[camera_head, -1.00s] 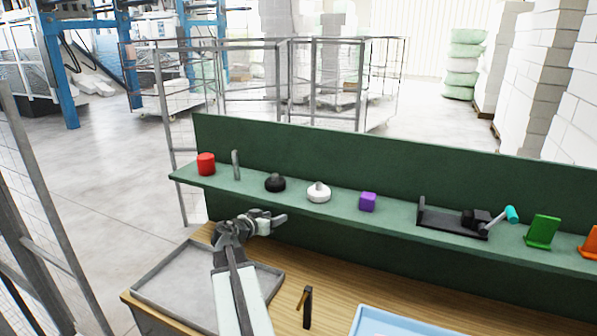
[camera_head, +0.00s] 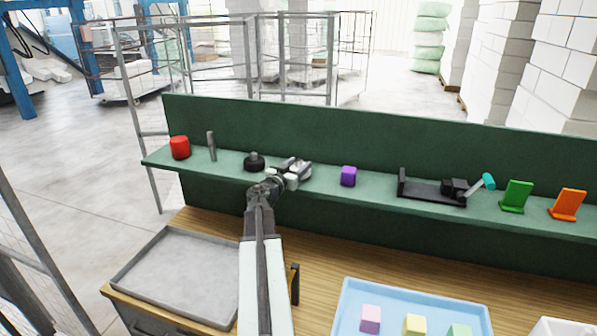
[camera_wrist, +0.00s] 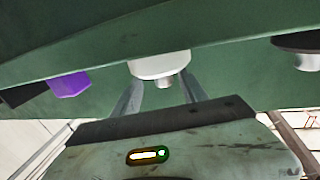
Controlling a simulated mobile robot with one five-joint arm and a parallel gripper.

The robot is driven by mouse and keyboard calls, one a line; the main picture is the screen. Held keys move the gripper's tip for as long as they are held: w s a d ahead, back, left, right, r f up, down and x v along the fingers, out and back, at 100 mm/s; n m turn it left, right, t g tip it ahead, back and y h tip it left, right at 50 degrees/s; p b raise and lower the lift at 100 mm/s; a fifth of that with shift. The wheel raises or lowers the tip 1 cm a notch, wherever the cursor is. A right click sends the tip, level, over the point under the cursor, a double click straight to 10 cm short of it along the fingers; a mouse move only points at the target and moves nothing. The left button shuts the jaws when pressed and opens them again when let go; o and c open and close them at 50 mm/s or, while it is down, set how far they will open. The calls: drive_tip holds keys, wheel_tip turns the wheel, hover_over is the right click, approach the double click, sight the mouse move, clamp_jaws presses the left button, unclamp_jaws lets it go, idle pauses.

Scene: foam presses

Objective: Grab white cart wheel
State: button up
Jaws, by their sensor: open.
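The white cart wheel (camera_wrist: 160,66) is on the green shelf, with its short stem showing in the wrist view. In the head view my gripper (camera_head: 298,172) is at the shelf and hides most of the wheel. My gripper is open. In the wrist view its two fingers (camera_wrist: 161,88) stand on either side of the wheel's stem. I cannot tell whether they touch it.
On the green shelf (camera_head: 380,191), a black wheel (camera_head: 254,162) stands left of my gripper and a purple cube (camera_head: 348,176) right of it. Further right is a black fixture (camera_head: 432,191) with a cyan-tipped handle. A grey tray (camera_head: 180,275) lies below.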

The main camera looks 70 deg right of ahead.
drive_tip(key=shift+w+d, duration=0.15)
drive_tip(key=shift+d, duration=0.35)
drive_tip(key=d, duration=0.4)
drive_tip(key=shift+s+d, duration=0.1)
drive_tip(key=shift+s, duration=0.1)
clamp_jaws()
drive_tip(key=shift+r, duration=0.1)
